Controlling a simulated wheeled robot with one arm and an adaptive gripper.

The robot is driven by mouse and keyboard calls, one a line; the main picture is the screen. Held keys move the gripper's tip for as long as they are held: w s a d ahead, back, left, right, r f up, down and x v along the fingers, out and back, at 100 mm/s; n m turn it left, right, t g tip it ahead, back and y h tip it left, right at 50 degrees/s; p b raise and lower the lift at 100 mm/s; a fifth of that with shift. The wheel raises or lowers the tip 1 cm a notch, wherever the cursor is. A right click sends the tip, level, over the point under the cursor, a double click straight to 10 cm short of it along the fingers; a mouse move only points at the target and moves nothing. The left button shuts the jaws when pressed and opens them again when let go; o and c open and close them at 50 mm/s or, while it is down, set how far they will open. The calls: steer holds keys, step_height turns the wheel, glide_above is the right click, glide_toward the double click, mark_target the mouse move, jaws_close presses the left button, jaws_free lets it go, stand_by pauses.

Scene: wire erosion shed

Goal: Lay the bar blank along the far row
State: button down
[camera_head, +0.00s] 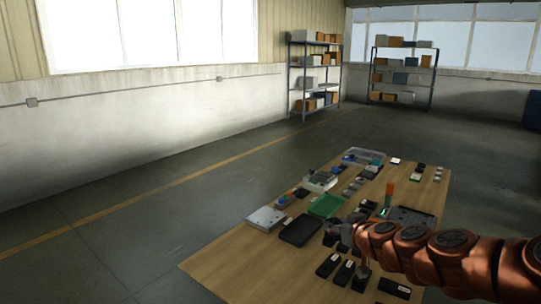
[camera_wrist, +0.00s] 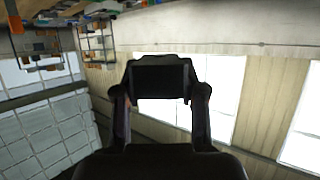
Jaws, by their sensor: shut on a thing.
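My gripper (camera_head: 345,235) is over the middle of the wooden table, at the end of my orange arm. In the wrist view my gripper (camera_wrist: 160,92) has both fingers closed on a dark block (camera_wrist: 160,75) held between the tips. I cannot tell from its look whether this is the bar blank; its length is hidden. Small grey pieces (camera_head: 353,187) lie in a line farther back on the table. Black labelled blocks (camera_head: 328,265) lie in a row nearer me. Which row is the far row is not clear.
The table (camera_head: 222,262) is crowded with a green tray (camera_head: 325,206), a black tray (camera_head: 300,230), a grey box (camera_head: 265,219), a dark flat holder (camera_head: 412,217) and an upright orange item (camera_head: 389,194). A clear bin (camera_head: 363,155) stands at the far end. The front left corner is bare.

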step_height(320, 180, up, 8)
steer(key=p, duration=0.6)
steer(key=shift+f, duration=0.2)
step_height(320, 180, down, 13)
steer(key=w+m+h, duration=0.2)
steer(key=m+h, duration=0.1)
steer(key=h, duration=0.1)
steer(key=shift+w+f+t, duration=0.2)
steer(key=shift+w+t, duration=0.15)
steer(key=shift+t, duration=0.05)
